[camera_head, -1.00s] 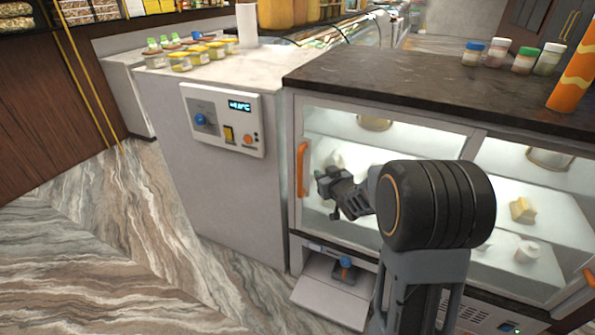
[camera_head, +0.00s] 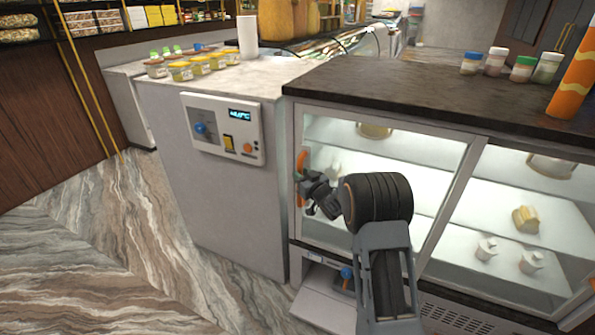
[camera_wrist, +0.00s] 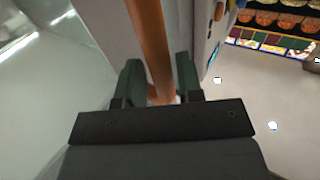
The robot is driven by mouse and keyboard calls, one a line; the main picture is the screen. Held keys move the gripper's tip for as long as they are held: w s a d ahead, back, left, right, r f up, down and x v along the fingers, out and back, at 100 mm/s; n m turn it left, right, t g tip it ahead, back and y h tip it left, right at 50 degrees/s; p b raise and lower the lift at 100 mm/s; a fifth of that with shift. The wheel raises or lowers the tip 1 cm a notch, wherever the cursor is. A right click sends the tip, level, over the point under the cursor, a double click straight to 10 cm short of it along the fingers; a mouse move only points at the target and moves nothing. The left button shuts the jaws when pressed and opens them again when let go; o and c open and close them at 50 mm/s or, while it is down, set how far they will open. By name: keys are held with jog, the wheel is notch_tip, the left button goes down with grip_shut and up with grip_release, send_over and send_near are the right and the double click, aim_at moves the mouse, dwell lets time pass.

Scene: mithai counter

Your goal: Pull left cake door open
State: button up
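The left cake door (camera_head: 425,180) is a glass front panel of the lit display case and looks closed. Its upright orange handle (camera_head: 301,165) is at the door's left edge. My gripper (camera_head: 302,185) is at the handle, at about its middle height. In the wrist view the orange handle (camera_wrist: 151,40) runs between the two dark green fingers of my gripper (camera_wrist: 161,80), one on each side. The fingers look apart, with a narrow gap beside the handle. Whether either finger touches it is hard to tell. My arm hides part of the glass.
A white control panel (camera_head: 223,128) is on the grey cabinet to the left. Below the door a tray-like flap (camera_head: 318,305) sticks out. Jars (camera_head: 522,68) and an orange patterned object (camera_head: 578,80) stand on the dark counter (camera_head: 400,90). The marble floor (camera_head: 130,250) at left is clear.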

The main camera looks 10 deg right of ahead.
jog(key=shift+x, duration=1.65)
grip_shut()
